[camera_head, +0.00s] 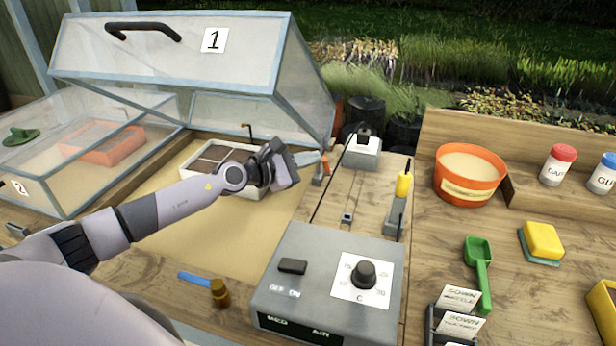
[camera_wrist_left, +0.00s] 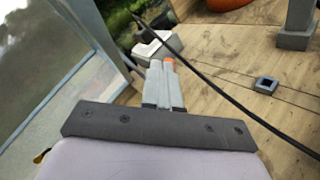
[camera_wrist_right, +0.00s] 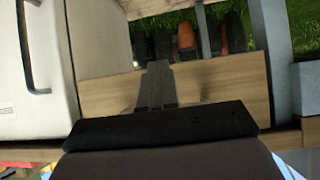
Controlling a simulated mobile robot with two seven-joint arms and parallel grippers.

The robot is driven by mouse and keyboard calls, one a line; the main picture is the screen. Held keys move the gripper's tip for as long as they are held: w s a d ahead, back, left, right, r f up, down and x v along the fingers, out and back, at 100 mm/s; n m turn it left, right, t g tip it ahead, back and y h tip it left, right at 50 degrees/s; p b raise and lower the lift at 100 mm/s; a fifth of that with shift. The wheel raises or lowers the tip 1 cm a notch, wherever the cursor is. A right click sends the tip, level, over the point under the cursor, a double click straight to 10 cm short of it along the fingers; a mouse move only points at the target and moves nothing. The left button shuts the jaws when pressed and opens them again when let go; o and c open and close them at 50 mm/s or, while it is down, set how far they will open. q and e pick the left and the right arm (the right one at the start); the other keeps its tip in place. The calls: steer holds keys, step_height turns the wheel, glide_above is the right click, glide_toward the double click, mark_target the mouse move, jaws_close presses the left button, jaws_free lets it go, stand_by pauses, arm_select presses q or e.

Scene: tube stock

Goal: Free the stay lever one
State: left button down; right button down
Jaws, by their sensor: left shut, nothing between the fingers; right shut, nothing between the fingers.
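The cold frame lid marked 1 (camera_head: 180,60) stands raised over its sand bed. A small lever with an orange-red end (camera_head: 325,163), apparently stay lever one, stands at the bed's right edge, beside the lid's lower right corner. My left gripper (camera_head: 314,157) is shut and empty, its fingertips at this lever. In the left wrist view, the orange end (camera_wrist_left: 169,61) shows just past the shut fingertips (camera_wrist_left: 165,72); I cannot tell whether they touch. My right gripper (camera_wrist_right: 157,72) shows only in its own wrist view, shut and empty, away from the lever.
A second, closed lid marked 2 (camera_head: 60,185) is at left. A white tray of soil (camera_head: 245,189) lies under my left arm. A grey control box (camera_head: 330,280) stands in front, and a yellow-handled lever (camera_head: 403,187) stands right. A dark cable crosses the bench near my left gripper.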

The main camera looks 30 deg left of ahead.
arm_select(q)
steer(key=shift+w+a+r, duration=0.15)
steer(key=shift+w+r, duration=0.3)
steer(key=shift+w, duration=0.15)
steer(key=shift+w+a+r, duration=0.15)
steer(key=shift+w+r, duration=0.25)
steer(key=shift+w, duration=0.2)
